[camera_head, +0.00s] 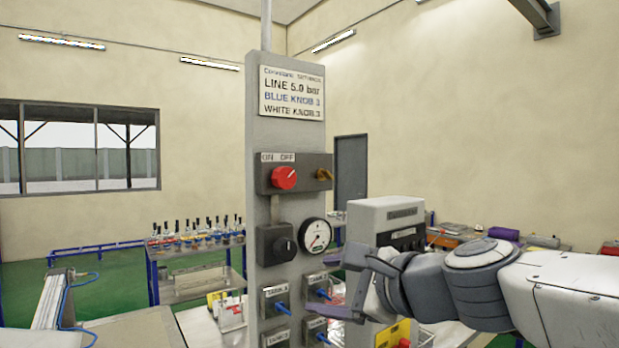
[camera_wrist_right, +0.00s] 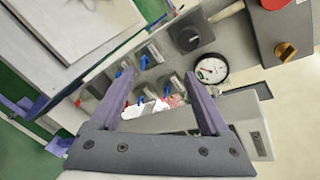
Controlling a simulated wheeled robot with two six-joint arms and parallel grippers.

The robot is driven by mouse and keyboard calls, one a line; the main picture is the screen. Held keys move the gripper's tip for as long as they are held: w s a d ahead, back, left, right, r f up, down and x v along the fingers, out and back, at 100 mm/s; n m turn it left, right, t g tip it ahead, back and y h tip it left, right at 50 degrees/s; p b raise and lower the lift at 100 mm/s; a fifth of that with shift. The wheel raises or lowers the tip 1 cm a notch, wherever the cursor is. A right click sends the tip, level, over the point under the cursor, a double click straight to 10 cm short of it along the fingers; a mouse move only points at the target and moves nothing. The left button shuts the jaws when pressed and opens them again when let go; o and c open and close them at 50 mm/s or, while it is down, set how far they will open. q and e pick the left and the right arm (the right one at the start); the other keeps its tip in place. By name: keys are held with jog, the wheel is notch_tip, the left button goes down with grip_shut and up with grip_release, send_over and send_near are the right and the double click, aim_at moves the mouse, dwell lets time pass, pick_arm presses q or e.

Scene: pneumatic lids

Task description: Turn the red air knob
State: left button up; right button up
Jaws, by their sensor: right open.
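The red air knob (camera_head: 284,178) is a round red knob on a dark box in the upper part of a grey upright panel, under an ON OFF label. It also shows in the wrist view, cut by the top edge (camera_wrist_right: 272,4). My right gripper (camera_head: 335,286) is open and empty. It is below and to the right of the red knob in the head view, apart from it, in front of the lower right part of the panel. In the wrist view its two purple fingers (camera_wrist_right: 158,76) point toward the small blue-levered valves. My left gripper is not in view.
The panel (camera_head: 263,110) also carries an orange-yellow knob (camera_head: 325,174), a black knob (camera_head: 277,244), a pressure gauge (camera_head: 315,235) and several blue-levered valves (camera_head: 282,308). A grey machine (camera_head: 386,216) stands behind my right gripper. A bottle rack stands behind left.

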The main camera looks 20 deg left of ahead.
aim_at(287, 177)
notch_tip(287, 177, up, 15)
jog(key=w+a+m+t+y+p, duration=0.1)
jog(key=m+t+y+p, duration=0.15)
jog(key=m, duration=0.45)
jog(key=x, duration=0.3)
jog(key=p+x, duration=0.1)
jog(key=x, duration=0.6)
jog(key=shift+w+a+r, duration=0.1)
jog(key=shift+a+r, duration=0.1)
jog(key=shift+r, duration=0.1)
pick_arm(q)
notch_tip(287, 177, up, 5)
pick_arm(e)
grip_shut()
